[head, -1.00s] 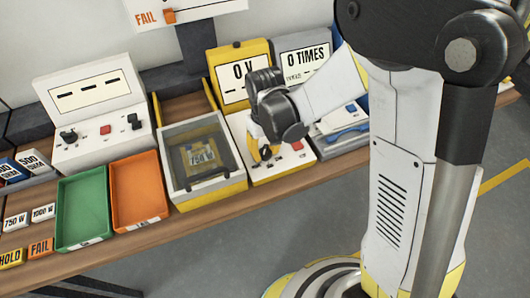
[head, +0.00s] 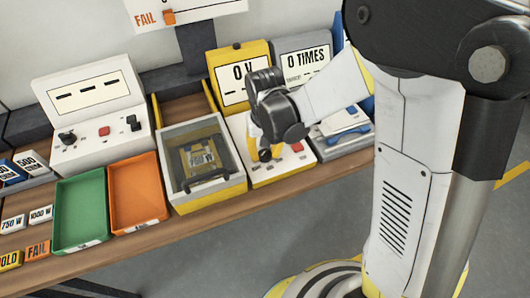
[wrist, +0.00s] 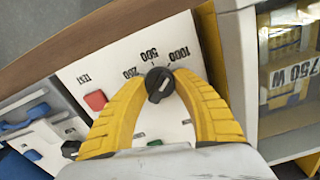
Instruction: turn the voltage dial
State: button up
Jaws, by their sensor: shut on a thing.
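The voltage dial (wrist: 160,85) is a black round knob with a pale pointer line on a white panel (wrist: 92,70). Labels 200, 500 and 1000 curve around it and appear upside down in the wrist view. My gripper (wrist: 160,80) has its two yellow fingers shut on the dial, one on each side. In the head view the dial (head: 265,155) shows at the front of the tester, below my gripper (head: 259,148). The tester's yellow-framed display (head: 241,84) reads 0 V. The pointer's exact setting is hard to tell.
A red button (wrist: 96,100) marked TEST is beside the dial. A lidded case (head: 203,165) with a 750 W item stands to the left. Orange (head: 138,228) and green (head: 80,246) trays lie further left. A grey counter display (head: 303,62) reads 0 TIMES.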

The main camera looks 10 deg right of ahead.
aim_at(266, 151)
jog(key=o, duration=1.2)
jog(key=shift+o, duration=0.2)
jog(key=shift+r, duration=0.1)
notch_tip(266, 151, up, 12)
jog(key=shift+d, duration=0.1)
jog(key=s+d+r+t, duration=0.3)
jog(key=s+d, duration=0.2)
jog(key=d, duration=0.1)
jog(key=s+d+r+m+t, duration=0.1)
jog(key=s+d+r+t, duration=0.3)
jog(key=d, duration=0.3)
jog(key=shift+s+d, duration=0.15)
jog(key=shift+s, duration=0.75)
